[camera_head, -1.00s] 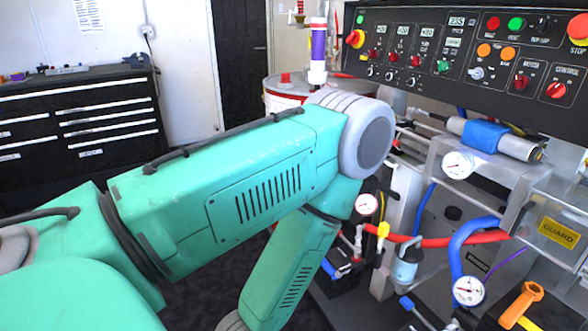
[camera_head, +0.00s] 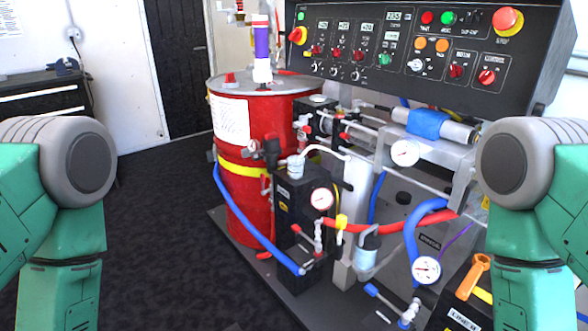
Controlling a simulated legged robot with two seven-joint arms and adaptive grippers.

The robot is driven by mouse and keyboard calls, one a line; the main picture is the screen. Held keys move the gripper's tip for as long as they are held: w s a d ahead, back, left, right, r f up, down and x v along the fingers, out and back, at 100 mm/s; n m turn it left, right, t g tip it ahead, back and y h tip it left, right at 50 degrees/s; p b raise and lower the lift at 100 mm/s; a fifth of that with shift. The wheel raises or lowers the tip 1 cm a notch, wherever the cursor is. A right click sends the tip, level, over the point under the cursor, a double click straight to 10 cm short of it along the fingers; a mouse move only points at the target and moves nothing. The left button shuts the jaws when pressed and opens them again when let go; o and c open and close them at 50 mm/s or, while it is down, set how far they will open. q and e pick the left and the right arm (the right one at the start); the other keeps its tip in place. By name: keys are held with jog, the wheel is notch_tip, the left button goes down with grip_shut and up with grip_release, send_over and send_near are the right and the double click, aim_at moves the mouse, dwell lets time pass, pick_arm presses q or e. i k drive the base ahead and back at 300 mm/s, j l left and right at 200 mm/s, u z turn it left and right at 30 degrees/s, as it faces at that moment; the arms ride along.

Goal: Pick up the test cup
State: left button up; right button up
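I cannot pick out the test cup with certainty. A small grey-blue cup-shaped vessel (camera_head: 367,251) sits low on the front of the machine, below the red hose; I cannot tell whether it is the test cup. A small pale cylinder (camera_head: 296,166) stands on top of the black pump block (camera_head: 302,205). My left arm shows at the left edge and my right arm at the right edge, both bent downward. Both grippers are out of the picture below, so whether they are open or hold anything is hidden.
A red drum (camera_head: 240,190) stands left of the machine. A black control panel (camera_head: 400,45) overhangs it. Blue hoses (camera_head: 258,232), a red hose (camera_head: 395,228) and gauges (camera_head: 426,269) crowd the front. Dark floor (camera_head: 160,225) is open at left.

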aim_at(296, 168)
jog(key=i+j, duration=0.35)
jog(key=i+j+z, duration=0.7)
jog(key=z, duration=0.25)
